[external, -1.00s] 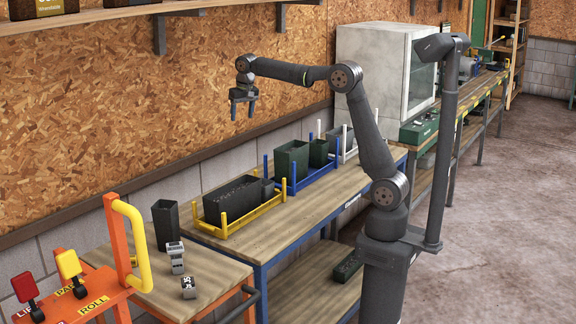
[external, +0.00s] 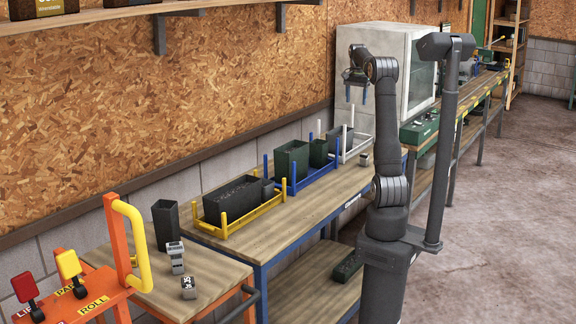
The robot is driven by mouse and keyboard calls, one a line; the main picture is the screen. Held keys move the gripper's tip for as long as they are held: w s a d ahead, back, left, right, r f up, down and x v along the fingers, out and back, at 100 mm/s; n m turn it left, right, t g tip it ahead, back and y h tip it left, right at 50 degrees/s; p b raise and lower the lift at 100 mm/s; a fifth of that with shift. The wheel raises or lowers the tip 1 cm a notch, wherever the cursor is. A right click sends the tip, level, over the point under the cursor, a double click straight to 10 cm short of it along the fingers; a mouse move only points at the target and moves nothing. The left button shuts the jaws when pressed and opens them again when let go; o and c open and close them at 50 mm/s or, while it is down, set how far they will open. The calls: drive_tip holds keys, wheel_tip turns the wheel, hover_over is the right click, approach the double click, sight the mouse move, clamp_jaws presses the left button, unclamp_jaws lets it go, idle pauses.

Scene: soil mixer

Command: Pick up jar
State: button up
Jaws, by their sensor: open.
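My gripper (external: 357,94) points down with its fingers apart and empty, above the far end of the workbench, in front of the pale cabinet. No thing is clearly recognisable as a jar. Candidate containers are a dark green square container (external: 291,160) and a smaller dark green one (external: 318,153) in the blue rack (external: 306,180). A white rack (external: 352,147) stands below my gripper; its contents are too small to tell. A small grey object (external: 365,159) lies on the bench beside it.
A black trough (external: 232,200) sits in the yellow rack (external: 240,217). A tall black cup (external: 166,225) and two small grey objects (external: 176,257) (external: 188,287) stand on the near wooden table. The cabinet (external: 385,70) rises behind my gripper. The front bench surface (external: 290,218) is clear.

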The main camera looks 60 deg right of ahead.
sight(365, 154)
drive_tip(key=s+d+f+m, duration=0.1)
drive_tip(key=s+d+f, duration=0.1)
drive_tip(key=s+d, duration=0.15)
drive_tip(key=f, duration=1.4)
drive_tip(key=a+f, duration=0.1)
drive_tip(key=f, duration=0.6)
drive_tip(key=shift+s, duration=0.25)
drive_tip(key=f, duration=0.4)
drive_tip(key=shift+s+f, duration=0.25)
drive_tip(key=shift+s, duration=0.05)
drive_tip(key=shift+f, duration=0.65)
drive_tip(key=c, duration=1.1)
drive_tip(key=shift+r, duration=0.1)
